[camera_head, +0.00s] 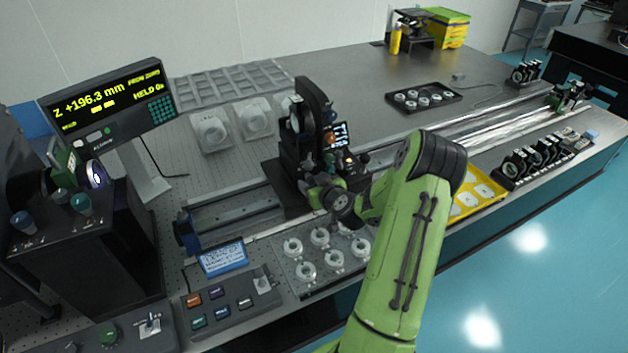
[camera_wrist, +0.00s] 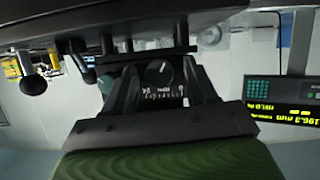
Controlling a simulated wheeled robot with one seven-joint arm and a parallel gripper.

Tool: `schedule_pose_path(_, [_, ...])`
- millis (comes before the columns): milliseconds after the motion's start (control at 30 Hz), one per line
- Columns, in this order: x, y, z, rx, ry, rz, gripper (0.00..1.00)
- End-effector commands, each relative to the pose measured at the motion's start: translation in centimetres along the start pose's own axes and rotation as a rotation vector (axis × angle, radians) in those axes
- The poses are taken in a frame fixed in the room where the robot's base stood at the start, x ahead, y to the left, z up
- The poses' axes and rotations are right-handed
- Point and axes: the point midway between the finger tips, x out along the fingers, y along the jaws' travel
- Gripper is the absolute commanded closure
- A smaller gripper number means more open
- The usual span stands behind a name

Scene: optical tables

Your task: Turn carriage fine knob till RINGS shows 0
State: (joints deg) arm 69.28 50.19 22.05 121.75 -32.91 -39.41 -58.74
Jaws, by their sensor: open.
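The black carriage (camera_head: 290,165) stands upright on the rail in the middle of the bench. A small lit screen (camera_head: 340,135) is on it, too small to read, so I cannot tell a RINGS value. In the wrist view, a dark round knob (camera_wrist: 159,72) with a pale pointer line lies between the fingertips of my gripper (camera_wrist: 161,84), above a white marked scale. My gripper is open around it; I cannot tell whether a finger touches it. In the head view my wrist covers the knob. The display (camera_head: 105,97) reads Z +196.3 mm, FROM ZERO and HELD 0s.
A plate of several white ring mounts (camera_head: 320,238) lies beside my arm. A yellow tray (camera_head: 490,190) is to the right. The rail (camera_head: 500,125) runs clear toward the back right.

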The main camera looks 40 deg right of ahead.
Motion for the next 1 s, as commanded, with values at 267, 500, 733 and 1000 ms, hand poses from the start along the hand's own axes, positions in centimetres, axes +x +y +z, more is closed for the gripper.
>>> schedule_pose_path(267, [0.03, 0.01, 0.01, 0.0, 0.0, 0.0, 0.54])
schedule_pose_path(500, [0.0, 0.02, 0.0, 0.0, 0.0, 0.0, 0.91])
schedule_pose_path(733, [0.15, 0.2, 0.21, 0.077, 0.005, -0.03, 0.99])
schedule_pose_path(1000, [0.04, 0.26, 0.06, 0.246, 0.003, -0.101, 0.99])
